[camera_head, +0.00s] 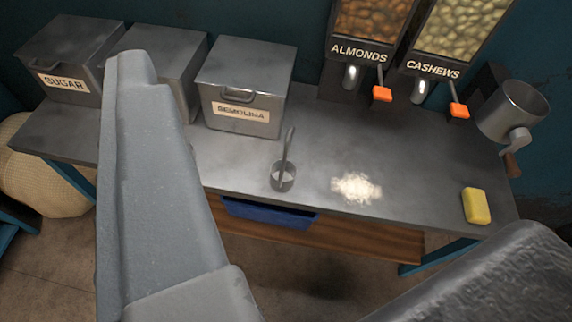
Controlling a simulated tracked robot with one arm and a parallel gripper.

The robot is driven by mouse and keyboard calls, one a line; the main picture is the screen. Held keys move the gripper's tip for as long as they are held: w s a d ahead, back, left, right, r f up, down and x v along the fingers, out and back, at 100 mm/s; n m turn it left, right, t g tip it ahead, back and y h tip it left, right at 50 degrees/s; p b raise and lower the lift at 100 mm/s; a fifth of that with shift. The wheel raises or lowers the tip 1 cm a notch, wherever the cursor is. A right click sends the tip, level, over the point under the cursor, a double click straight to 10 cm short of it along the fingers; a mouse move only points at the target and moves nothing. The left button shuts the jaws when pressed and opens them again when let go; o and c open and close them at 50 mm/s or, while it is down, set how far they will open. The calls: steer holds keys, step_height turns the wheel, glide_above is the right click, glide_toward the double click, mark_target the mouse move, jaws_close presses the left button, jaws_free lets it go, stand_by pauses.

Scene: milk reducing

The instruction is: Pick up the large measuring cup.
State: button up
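One metal measuring cup (283,181) with a long upright handle stands on the grey counter (225,165), near its front edge. No second measuring cup shows to compare its size. My gripper (330,150) is open, with its two grey fingers spread wide at the left and the lower right of the view. The cup shows in the gap between the fingers, and nothing is held. The left finger hides part of the counter and of the middle bin.
Sugar (65,84) and semolina (241,113) bins stand at the back left. Almond (359,53) and cashew (432,69) dispensers are at the back. White powder (357,187), a yellow sponge (476,206) and a cranked metal grinder (511,108) are to the right. A blue tray (268,213) sits below the counter.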

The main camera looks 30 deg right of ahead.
steer(key=w+d+f+h+p, duration=0.1)
steer(key=w+d+f+h, duration=0.1)
steer(key=w+d+f, duration=0.4)
steer(key=w+d+f+h+p, duration=0.15)
steer(key=w+d+f, duration=0.25)
steer(key=w+d, duration=0.4)
steer(key=w+d+f+n, duration=0.1)
steer(key=w+d+f, duration=0.2)
steer(key=d+f, duration=0.3)
steer(key=w+d+f+n, duration=0.2)
steer(key=w+d+f, duration=0.15)
steer(key=f, duration=0.45)
steer(key=t+y+p, duration=0.2)
steer(key=y+p, duration=0.2)
steer(key=y, duration=0.5)
glide_toward(282, 181)
steer(key=b+x, duration=0.1)
steer(key=x, duration=0.4)
steer(key=shift+w+a+f+b, duration=0.1)
steer(key=shift+w+a+b, duration=0.15)
steer(key=shift+w+b, duration=0.05)
steer(key=shift+b+x, duration=0.8)
steer(key=shift+x, duration=2.65)
steer(key=shift+d, duration=0.15)
